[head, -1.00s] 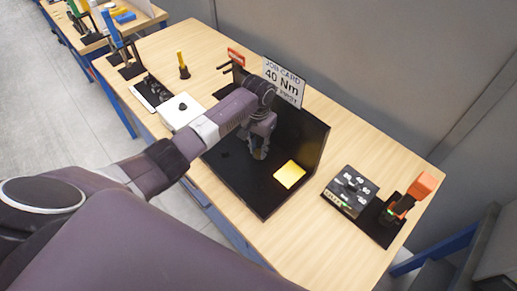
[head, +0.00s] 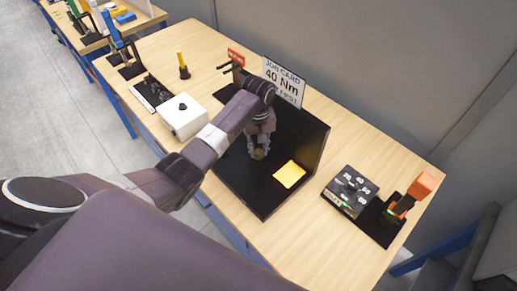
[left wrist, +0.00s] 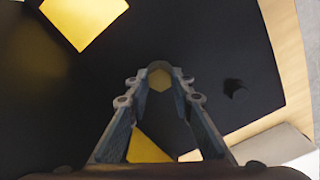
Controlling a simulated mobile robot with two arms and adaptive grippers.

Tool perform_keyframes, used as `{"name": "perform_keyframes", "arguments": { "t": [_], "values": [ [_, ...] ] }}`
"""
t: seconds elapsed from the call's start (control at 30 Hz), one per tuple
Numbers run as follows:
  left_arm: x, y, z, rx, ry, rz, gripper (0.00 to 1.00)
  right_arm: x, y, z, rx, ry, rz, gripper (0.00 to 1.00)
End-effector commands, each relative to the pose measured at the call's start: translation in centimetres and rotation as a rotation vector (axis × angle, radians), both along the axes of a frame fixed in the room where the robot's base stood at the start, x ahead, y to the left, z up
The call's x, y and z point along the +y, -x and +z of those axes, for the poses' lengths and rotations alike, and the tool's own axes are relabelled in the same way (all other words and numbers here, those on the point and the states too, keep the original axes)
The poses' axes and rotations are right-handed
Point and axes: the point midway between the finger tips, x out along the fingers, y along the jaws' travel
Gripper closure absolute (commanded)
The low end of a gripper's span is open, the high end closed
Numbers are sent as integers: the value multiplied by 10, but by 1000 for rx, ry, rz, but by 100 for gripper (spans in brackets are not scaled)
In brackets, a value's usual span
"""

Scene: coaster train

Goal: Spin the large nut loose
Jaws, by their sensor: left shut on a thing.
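The large nut is a brass-coloured hexagonal piece (left wrist: 159,77) between the fingertips of my left gripper (left wrist: 160,82) in the left wrist view. The fingers are closed on its two sides. In the head view my left gripper (head: 259,153) points down over the black fixture (head: 240,182), with a small brass spot at its tips. I cannot tell whether the nut still sits on a thread. My right gripper is not in view.
A yellow square (head: 290,174) lies on the fixture, right of the gripper. A job card reading 40 Nm (head: 283,82) stands behind. A white box (head: 183,116) is at left. A dark control box (head: 350,191) and an orange-handled tool (head: 412,195) are at right.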

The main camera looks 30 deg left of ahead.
Motion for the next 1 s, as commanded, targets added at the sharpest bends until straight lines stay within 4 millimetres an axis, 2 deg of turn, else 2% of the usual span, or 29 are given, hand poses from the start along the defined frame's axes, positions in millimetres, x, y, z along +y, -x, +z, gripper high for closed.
{"name": "perform_keyframes", "arguments": {
  "t": [0.63,0.67,0.7,0.8,1.0],
  "values": [
    [0,1,-2,4,0,48,100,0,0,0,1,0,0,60],
    [0,1,-2,4,0,48,75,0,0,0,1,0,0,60],
    [0,1,-2,4,0,48,71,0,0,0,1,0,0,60],
    [0,1,-1,3,0,47,61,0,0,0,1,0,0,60],
    [0,1,-1,1,0,47,61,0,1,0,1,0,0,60]
  ]
}}
